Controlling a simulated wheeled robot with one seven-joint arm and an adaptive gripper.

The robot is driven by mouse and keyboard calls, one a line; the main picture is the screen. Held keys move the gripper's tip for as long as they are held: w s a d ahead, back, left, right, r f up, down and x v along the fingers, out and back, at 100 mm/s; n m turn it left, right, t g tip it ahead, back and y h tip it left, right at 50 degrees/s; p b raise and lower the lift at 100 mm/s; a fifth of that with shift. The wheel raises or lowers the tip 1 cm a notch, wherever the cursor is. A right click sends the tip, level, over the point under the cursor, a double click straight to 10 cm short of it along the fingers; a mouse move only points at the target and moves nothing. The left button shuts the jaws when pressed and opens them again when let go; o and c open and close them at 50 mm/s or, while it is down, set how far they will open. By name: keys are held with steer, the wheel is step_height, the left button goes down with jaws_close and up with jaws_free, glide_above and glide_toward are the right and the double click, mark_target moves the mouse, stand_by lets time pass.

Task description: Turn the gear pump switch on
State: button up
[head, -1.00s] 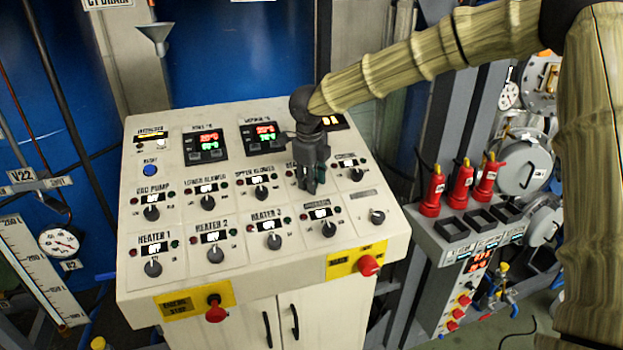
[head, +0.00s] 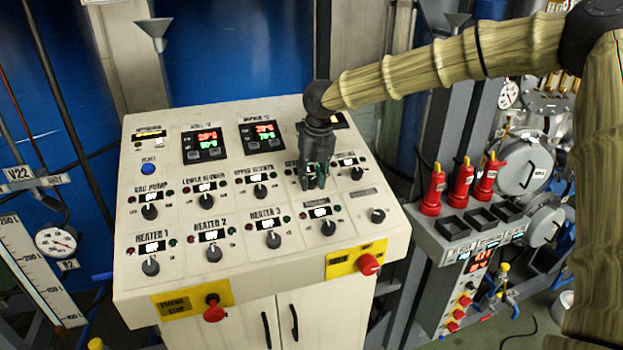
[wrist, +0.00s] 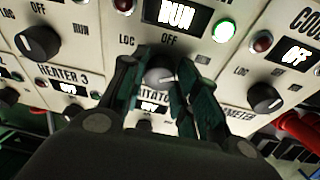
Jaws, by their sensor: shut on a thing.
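The gear pump switch is a round grey knob (wrist: 160,76) on the sloping panel, in the upper row right of the upper blower switch. Its label is mostly hidden in the head view. In the wrist view, its display (wrist: 177,15) reads RUN and the green lamp (wrist: 223,31) beside it is lit. My gripper (head: 314,185) points down at the panel from above, and also shows in the wrist view (wrist: 162,92). Its dark fingers are shut on the knob, one on each side. The exact angle of the knob's pointer is hard to tell.
The neighbouring cooling knob (wrist: 267,97) on the right has a display reading OFF. The agitator knob (head: 326,229) is just below my gripper. A red stop button (head: 368,263) is on the front edge. Red-handled devices (head: 462,185) stand right of the panel.

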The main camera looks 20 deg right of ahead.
mark_target(318, 195)
steer(key=shift+w+r, duration=0.1)
stand_by(0.4)
steer(key=o, duration=1)
step_height(318, 195, up, 12)
steer(key=s, duration=0.2)
steer(key=shift+d, duration=0.45)
steer(key=shift+f, duration=0.2)
